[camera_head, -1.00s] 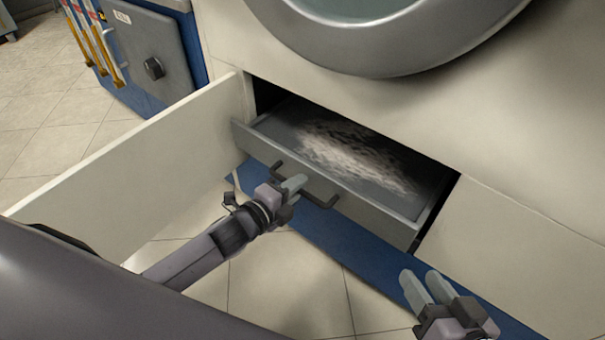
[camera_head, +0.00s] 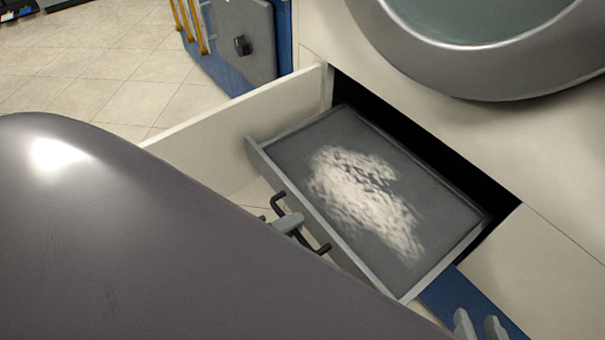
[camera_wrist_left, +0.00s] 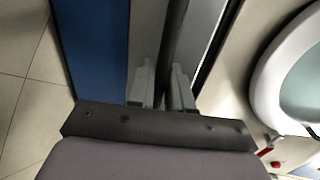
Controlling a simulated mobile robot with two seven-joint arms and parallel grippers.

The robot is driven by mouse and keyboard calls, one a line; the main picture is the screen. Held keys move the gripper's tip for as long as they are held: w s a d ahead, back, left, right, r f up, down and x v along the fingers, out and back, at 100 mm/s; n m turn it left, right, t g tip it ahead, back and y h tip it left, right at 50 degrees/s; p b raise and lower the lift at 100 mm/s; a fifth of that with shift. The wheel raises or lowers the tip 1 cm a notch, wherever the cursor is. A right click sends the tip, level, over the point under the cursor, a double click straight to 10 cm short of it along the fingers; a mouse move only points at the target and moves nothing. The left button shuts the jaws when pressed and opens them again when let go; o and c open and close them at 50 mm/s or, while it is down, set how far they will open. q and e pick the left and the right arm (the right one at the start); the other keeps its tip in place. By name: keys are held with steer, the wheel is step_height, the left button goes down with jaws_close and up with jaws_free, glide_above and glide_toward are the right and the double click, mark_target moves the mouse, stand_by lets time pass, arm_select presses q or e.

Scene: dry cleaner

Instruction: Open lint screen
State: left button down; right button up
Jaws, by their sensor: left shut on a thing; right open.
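The lint screen (camera_head: 433,223) is a grey drawer-like tray pulled well out of its slot, with a patch of pale lint (camera_head: 365,200) on it. Its dark handle (camera_head: 321,248) is on the front face. My left gripper (camera_head: 289,222) is shut on the handle; my own grey body hides most of that arm. In the left wrist view, the left gripper's fingers (camera_wrist_left: 163,85) close on the dark handle bar. My right gripper (camera_head: 480,325) is open and empty at the bottom edge, below the tray's right corner, only its fingertips showing.
The cream door panel (camera_head: 235,112) stands open left of the slot. The round grey machine door (camera_head: 440,72) is above. A grey panel with a knob (camera_head: 242,45) stands at the back.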

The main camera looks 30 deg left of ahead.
arm_select(q)
steer(key=shift+s, duration=0.15)
steer(key=c, duration=1.2)
jaws_free()
steer(key=p+v, duration=0.1)
steer(key=v, duration=0.6)
steer(key=shift+s, duration=0.1)
arm_select(e)
steer(key=shift+s+d+f+h, duration=0.15)
steer(key=shift+s+d+h, duration=0.15)
steer(key=shift+d, duration=0.25)
steer(key=shift+a, duration=0.1)
